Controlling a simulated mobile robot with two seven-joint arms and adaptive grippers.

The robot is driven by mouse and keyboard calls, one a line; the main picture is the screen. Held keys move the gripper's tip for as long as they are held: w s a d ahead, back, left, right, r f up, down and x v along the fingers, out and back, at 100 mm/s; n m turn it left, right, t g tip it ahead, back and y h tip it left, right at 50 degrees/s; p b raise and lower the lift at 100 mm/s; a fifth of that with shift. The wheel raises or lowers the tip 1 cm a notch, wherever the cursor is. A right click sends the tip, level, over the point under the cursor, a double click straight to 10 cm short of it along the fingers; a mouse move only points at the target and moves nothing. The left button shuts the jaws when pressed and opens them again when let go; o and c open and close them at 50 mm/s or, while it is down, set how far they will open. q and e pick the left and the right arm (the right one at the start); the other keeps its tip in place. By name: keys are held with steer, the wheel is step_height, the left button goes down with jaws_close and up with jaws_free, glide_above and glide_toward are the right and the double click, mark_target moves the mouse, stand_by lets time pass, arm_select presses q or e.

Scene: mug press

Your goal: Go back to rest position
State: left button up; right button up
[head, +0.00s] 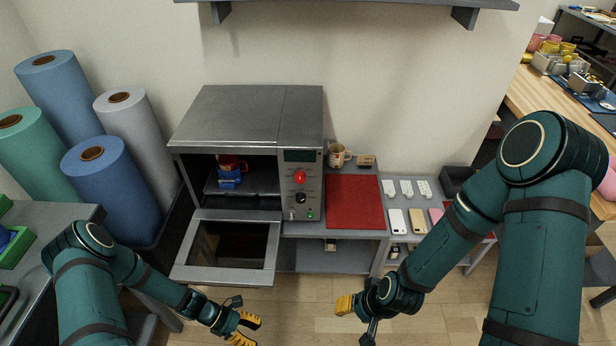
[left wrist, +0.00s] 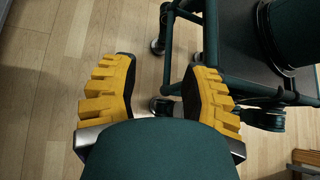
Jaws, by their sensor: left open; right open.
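My left gripper (head: 246,329) is at the bottom of the head view, in front of the machine's lowered door, open and empty.
Phone cases (head: 398,221) lie farther right. Floor is clear between my grippers.

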arm_select(q)
steer(key=d+r+m+t+y, duration=0.2)
steer(key=d+r+m+y, duration=0.1)
steer(key=r+m, duration=0.5)
steer(key=w+d+r+m+t+y, duration=0.1)
steer(key=d+r+m+t+y, duration=0.1)
steer(key=r+m, duration=0.6)
steer(key=shift+w+d+r+m+y, duration=0.2)
steer(key=shift+d+m+y, duration=0.65)
steer(key=shift+m+y, duration=0.05)
